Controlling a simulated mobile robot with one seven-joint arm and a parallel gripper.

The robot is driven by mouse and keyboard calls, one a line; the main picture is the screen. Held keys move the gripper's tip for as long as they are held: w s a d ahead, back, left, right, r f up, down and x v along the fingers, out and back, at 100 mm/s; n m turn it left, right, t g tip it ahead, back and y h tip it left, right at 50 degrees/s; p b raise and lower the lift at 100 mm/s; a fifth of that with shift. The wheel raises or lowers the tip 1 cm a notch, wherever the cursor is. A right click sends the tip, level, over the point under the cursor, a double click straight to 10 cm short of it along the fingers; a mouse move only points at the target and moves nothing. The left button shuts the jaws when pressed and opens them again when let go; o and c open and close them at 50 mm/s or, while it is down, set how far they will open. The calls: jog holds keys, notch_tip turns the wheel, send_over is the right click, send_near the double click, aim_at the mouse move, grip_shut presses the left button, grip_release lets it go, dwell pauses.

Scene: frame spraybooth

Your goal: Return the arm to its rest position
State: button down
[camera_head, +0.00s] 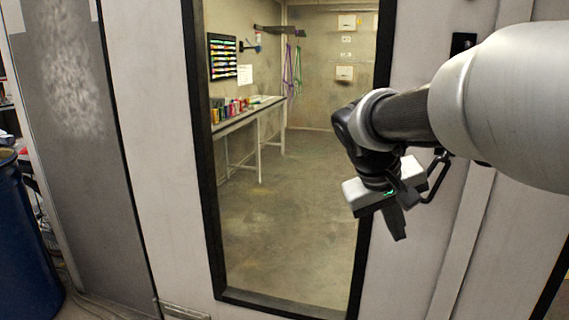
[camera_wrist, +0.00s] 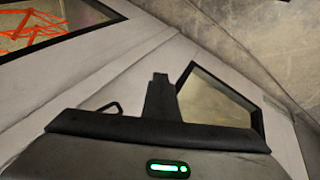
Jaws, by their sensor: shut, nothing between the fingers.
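My arm reaches in from the right of the head view. My gripper (camera_head: 399,236) hangs in front of the white booth wall, at the right edge of the tall window or doorway. Its fingers point down, are shut and hold nothing. In the wrist view the shut fingers (camera_wrist: 160,80) stand up from the dark gripper body, against the pale wall panels. I cannot tell how far the gripper is from the wall.
The black-framed opening (camera_head: 210,190) shows a room with a long bench (camera_head: 236,119) carrying coloured cans. A blue drum (camera_head: 22,245) stands at the far left. A dark handle (camera_wrist: 100,108) shows by the fingers in the wrist view. The floor (camera_head: 285,220) beyond the frame is clear.

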jog(key=s+a+f+t+y, duration=0.1)
jog(key=s+a+f+y, duration=0.2)
jog(key=s, duration=0.6)
jog(key=s+a+f+t+y, duration=0.1)
jog(key=s+a+y, duration=0.1)
jog(key=s+a, duration=0.45)
notch_tip(320, 180, up, 23)
jog(key=s+d+p, duration=0.1)
jog(key=s+p, duration=0.1)
jog(key=p, duration=2.1)
jog(key=shift+d+r+p, duration=0.15)
jog(key=shift+d+p, duration=0.15)
jog(key=shift+d, duration=0.05)
